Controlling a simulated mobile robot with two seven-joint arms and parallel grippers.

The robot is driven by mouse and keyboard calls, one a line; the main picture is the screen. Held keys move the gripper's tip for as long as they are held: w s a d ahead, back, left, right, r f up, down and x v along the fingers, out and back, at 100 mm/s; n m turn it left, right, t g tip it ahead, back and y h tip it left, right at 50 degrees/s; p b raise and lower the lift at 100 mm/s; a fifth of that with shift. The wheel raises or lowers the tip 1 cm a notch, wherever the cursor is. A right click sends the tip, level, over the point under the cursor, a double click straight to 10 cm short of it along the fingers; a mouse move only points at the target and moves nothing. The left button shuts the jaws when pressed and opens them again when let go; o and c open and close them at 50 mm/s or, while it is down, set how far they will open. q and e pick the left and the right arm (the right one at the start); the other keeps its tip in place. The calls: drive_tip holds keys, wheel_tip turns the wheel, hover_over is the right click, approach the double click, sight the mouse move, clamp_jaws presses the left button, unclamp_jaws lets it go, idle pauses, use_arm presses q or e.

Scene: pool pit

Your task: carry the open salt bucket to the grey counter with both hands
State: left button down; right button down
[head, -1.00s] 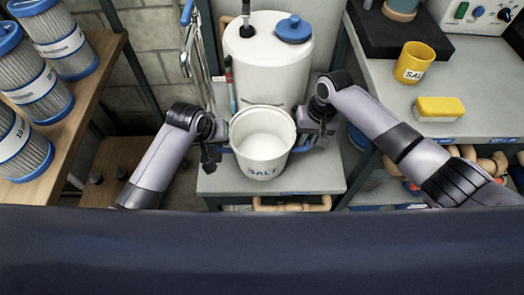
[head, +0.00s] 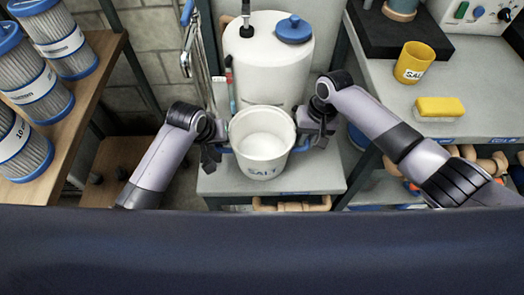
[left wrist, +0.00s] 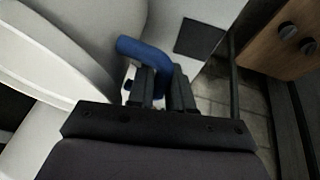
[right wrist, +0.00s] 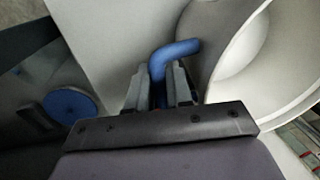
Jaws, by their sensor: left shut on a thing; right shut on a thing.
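The open white salt bucket (head: 262,160), lettered SALT, is upright in the middle of the head view, with pale contents inside. It is over a low grey stand in front of the white tank; I cannot tell whether it touches the stand. My left gripper (left wrist: 160,88) is shut on the blue handle (left wrist: 142,50) at the bucket's left side. My right gripper (right wrist: 168,85) is shut on the blue handle (right wrist: 178,50) at its right side. The grey counter (head: 385,112) is at the right.
A white tank (head: 265,75) with a blue cap stands behind the bucket. A yellow salt cup (head: 413,65) and a yellow sponge (head: 440,108) sit on the counter. Filter cartridges (head: 50,35) stand on a wooden shelf (head: 85,95) at the left. The counter's front strip is bare.

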use_arm(q)
drive_tip(key=shift+r, duration=0.15)
use_arm(e)
drive_tip(key=shift+w+r, duration=0.1)
drive_tip(key=shift+r, duration=0.1)
